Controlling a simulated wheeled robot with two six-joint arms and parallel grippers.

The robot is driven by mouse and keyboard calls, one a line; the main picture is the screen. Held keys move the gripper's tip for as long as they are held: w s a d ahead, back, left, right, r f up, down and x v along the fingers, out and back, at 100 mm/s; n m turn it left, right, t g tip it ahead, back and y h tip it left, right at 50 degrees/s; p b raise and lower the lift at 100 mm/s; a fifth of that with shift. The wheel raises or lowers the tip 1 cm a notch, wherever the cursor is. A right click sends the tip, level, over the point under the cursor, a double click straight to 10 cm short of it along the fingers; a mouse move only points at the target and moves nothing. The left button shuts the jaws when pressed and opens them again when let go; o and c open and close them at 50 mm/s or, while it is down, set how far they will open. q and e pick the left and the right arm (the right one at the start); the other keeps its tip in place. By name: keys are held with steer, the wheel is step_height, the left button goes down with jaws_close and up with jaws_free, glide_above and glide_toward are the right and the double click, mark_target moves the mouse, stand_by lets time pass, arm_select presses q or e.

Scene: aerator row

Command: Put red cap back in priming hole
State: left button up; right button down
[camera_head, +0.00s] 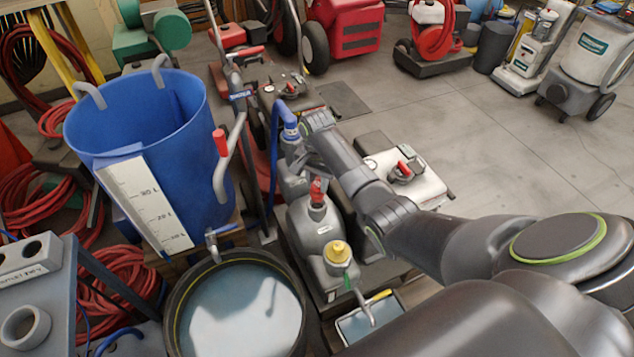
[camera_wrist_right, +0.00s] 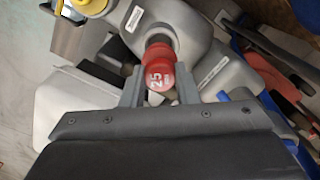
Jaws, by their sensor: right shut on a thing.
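The red cap (camera_wrist_right: 160,78), marked 25, is between the two grey fingers of my right gripper (camera_wrist_right: 160,88), which is shut on it. In the head view the red cap (camera_head: 316,190) shows upright over the top of the grey pump body (camera_head: 312,232). In the wrist view a dark round neck (camera_wrist_right: 158,39) on the pump body (camera_wrist_right: 190,38) lies right beyond the cap, in line with it. The cap hides part of this neck. I cannot tell whether the cap is seated or just above the opening. My left gripper is not in view.
A yellow cap (camera_head: 337,252) sits on the pump's nearer part. A round tub of liquid (camera_head: 172,322) and a tall blue barrel (camera_head: 190,120) stand to the left. A blue hose (camera_head: 275,150) rises behind the pump. Open floor (camera_head: 480,130) lies at the upper right.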

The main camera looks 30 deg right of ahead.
mark_target(317, 192)
steer(key=shift+f, duration=0.25)
steer(key=shift+p, duration=0.65)
stand_by(0.5)
steer(key=shift+p, duration=0.5)
steer(key=shift+f+b, duration=1.05)
steer(key=shift+f, duration=1.1)
steer(key=c, duration=1)
jaws_free()
steer(key=shift+c, duration=0.2)
